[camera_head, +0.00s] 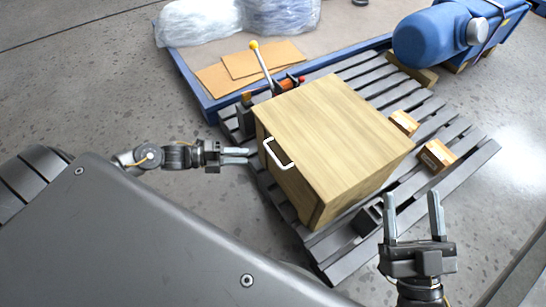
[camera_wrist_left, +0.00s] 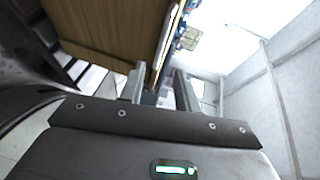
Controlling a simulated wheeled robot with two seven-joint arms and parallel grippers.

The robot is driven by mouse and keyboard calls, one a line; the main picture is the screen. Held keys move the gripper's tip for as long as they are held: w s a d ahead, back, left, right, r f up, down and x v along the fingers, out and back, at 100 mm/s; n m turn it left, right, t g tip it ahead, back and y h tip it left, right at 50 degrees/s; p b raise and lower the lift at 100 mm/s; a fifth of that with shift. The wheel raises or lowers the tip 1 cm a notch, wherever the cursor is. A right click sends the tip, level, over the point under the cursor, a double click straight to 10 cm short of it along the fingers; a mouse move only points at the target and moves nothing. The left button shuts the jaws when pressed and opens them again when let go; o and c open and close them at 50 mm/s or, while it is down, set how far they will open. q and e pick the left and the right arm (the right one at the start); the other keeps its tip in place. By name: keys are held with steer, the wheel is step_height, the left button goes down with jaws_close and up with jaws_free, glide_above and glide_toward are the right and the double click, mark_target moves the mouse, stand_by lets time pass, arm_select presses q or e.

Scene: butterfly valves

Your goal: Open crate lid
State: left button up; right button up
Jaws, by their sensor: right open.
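The wooden crate (camera_head: 335,140) stands on a dark slatted pallet with its flat lid down. A white handle (camera_head: 278,154) with a dark recess is on its left side, near the top edge. My left gripper (camera_head: 246,155) is just left of the handle, pointing at it, apart from it as far as I can see. In the left wrist view its two fingers (camera_wrist_left: 160,82) are spread with a gap between them, and the crate's brown side (camera_wrist_left: 110,28) is close above. My right gripper (camera_head: 414,208) is open and empty, right of the crate's near corner, fingers pointing up the picture.
A lever with a yellow knob (camera_head: 254,45) rises behind the crate. A blue-edged platform (camera_head: 205,98) with cardboard and wrapped bundles is behind. A blue machine (camera_head: 430,40) is at upper right.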

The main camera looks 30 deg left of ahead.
mark_target(273, 155)
arm_select(q)
steer(key=b+x, duration=0.1)
steer(key=x, duration=1)
steer(key=shift+b, duration=0.35)
arm_select(e)
steer(key=t, duration=0.1)
steer(key=d+r+t, duration=0.2)
steer(key=shift+s+d+r+m, duration=0.1)
steer(key=shift+s+r+m, duration=0.15)
steer(key=shift+m, duration=0.05)
arm_select(q)
jaws_close()
